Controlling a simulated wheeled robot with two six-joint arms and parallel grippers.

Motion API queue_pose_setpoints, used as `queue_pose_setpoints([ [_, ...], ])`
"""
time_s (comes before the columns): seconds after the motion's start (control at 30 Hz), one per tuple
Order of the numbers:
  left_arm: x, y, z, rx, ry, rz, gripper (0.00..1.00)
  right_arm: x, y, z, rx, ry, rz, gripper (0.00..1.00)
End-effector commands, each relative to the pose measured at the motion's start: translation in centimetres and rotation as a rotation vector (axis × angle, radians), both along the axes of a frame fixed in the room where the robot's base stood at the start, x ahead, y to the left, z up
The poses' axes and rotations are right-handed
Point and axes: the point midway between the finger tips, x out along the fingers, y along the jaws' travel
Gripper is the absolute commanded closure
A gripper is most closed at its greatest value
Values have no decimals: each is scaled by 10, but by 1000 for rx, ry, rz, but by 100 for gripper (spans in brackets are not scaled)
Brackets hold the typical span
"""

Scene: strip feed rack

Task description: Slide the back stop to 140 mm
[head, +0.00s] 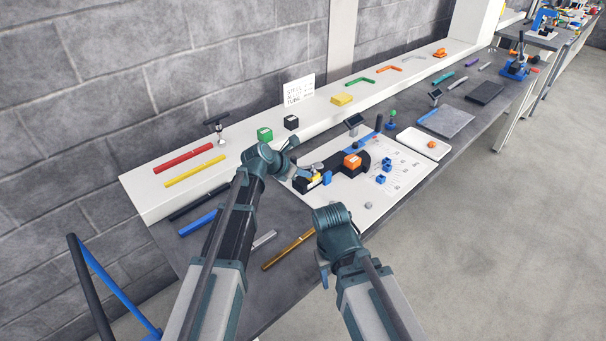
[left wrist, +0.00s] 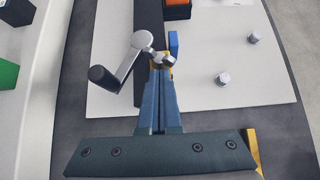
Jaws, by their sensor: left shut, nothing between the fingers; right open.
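A black rail (head: 336,165) lies on a white board (head: 365,205); it also shows in the left wrist view (left wrist: 148,18). An orange block (head: 352,161) sits on it, and a small blue piece (head: 327,178) stands beside it. I cannot tell for sure which part is the back stop, nor read a millimetre scale. A crank with a silver hub (left wrist: 142,40) and black knob (left wrist: 103,77) is at the rail's near end. My left gripper (left wrist: 161,68) is shut and empty, its tips close to the crank and a yellow part. My right gripper (head: 323,272) is open, low at the bench's front, fingers mostly hidden.
Two blue blocks (head: 381,180) and round grey knobs (left wrist: 222,79) stand on the board. A white tray (head: 423,143) is to its right. Coloured bars, including a gold one (head: 288,249), lie on the bench. A white shelf (head: 150,193) runs along the wall.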

Motion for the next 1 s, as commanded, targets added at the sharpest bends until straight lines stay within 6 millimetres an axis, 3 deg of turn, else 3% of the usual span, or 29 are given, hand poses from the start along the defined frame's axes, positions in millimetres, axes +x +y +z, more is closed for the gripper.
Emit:
queue_pose_setpoints([
  [0.27,19,-18,0,-1,-1,-1,100,0,0,0,0,0,0,50],
  [0.6,17,-17,0,0,0,0,100,0,0,0,0,0,0,50],
  [0.9,-15,15,2,-2,0,-1,100,0,0,1,0,0,0,50],
  [1.0,-25,26,27,-1,0,-2,100,0,0,27,0,0,0,50],
])
